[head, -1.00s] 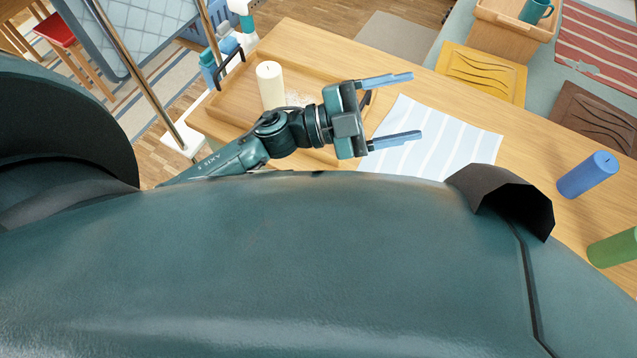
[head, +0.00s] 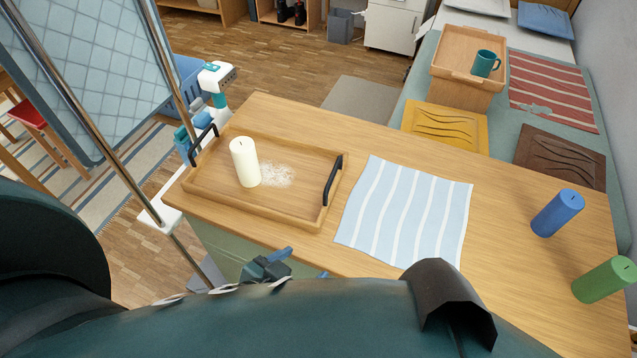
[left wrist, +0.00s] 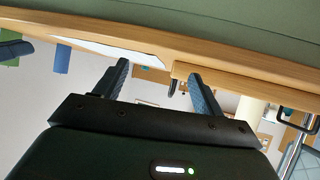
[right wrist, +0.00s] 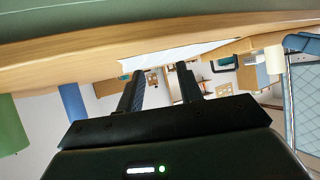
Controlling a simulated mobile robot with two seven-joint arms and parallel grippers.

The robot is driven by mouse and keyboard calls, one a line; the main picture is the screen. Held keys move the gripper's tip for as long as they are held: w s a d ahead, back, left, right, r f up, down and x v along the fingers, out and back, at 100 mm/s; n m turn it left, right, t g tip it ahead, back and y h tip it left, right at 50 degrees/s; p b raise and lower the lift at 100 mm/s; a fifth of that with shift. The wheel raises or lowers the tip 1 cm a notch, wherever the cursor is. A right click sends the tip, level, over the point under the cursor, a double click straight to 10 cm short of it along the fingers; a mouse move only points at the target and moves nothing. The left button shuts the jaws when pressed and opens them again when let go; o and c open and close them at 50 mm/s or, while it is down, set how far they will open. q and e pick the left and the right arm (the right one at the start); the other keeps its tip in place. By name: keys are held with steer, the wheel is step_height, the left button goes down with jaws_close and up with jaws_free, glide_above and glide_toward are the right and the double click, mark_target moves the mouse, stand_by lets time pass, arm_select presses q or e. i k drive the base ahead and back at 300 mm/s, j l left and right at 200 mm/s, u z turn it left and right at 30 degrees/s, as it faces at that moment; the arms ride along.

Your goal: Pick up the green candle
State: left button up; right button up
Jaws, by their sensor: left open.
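The green candle (head: 605,279) stands near the right end of the wooden table in the head view. In the right wrist view the green candle (right wrist: 9,128) is at the left edge, partly cut off, and in the left wrist view it (left wrist: 12,48) is at the far left. My left gripper (head: 302,264) is open and empty at the table's front edge, left of the candle and mostly hidden by my body. It also shows in the left wrist view (left wrist: 158,72). My right gripper (right wrist: 161,68) has a gap between its fingers and holds nothing; the head view does not show it.
A blue candle (head: 558,213) stands just behind the green one. A striped cloth (head: 405,212) lies mid-table. A wooden tray (head: 305,205) with a cream candle (head: 245,162) is at left. Bare tabletop (head: 505,230) lies between cloth and candles.

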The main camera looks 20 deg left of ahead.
mark_target(618, 272)
steer(key=z, duration=1.5)
